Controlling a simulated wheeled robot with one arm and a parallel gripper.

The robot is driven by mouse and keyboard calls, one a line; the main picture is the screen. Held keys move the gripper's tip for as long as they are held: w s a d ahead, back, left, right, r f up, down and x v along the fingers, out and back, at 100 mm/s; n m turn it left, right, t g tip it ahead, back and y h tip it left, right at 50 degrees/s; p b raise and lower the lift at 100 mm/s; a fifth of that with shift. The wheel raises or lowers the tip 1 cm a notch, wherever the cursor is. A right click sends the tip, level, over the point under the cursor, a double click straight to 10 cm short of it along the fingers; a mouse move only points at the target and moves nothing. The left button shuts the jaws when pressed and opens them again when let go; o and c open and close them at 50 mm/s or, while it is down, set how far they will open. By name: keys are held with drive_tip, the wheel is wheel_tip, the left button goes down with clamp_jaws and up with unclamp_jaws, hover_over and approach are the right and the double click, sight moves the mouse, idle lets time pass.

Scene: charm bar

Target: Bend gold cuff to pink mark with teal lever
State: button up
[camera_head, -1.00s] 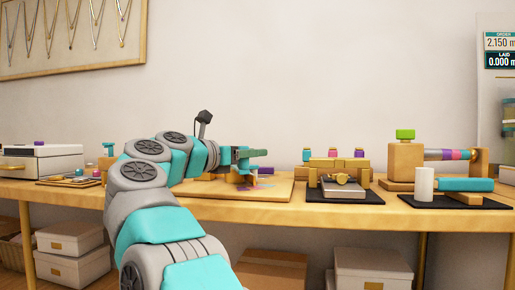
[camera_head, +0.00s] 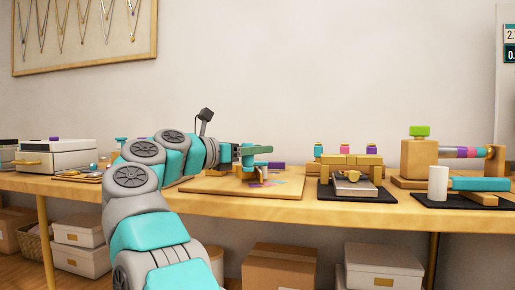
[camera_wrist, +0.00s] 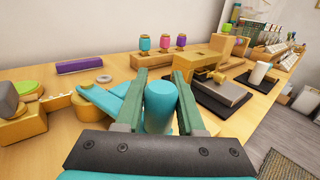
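In the wrist view, the teal lever (camera_wrist: 103,100) runs left from an upright teal cylindrical handle (camera_wrist: 160,108). My gripper (camera_wrist: 160,76) has one green finger on each side of this handle, and the handle fills the gap, so it looks shut on it. In the head view, my gripper (camera_head: 262,150) is over the wooden board, with part of the teal lever (camera_head: 266,164) beneath. Small pink and purple patches (camera_head: 268,183) lie on the board, partly hidden. I cannot clearly make out the gold cuff; a toothed gold-coloured piece (camera_wrist: 60,102) shows left of the lever.
A purple bar (camera_wrist: 80,66) and a grey ring (camera_wrist: 104,78) lie behind the lever. A stand with teal, pink and purple-topped pegs (camera_head: 345,160) is to the right. Further right are a green-topped block (camera_head: 418,158) and a white cylinder (camera_head: 438,184).

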drive_tip(key=o, duration=0.5)
drive_tip(key=shift+c, duration=0.2)
drive_tip(key=shift+a, duration=0.15)
drive_tip(key=v, duration=0.7)
drive_tip(key=shift+s+a, duration=0.2)
drive_tip(key=shift+a, duration=0.05)
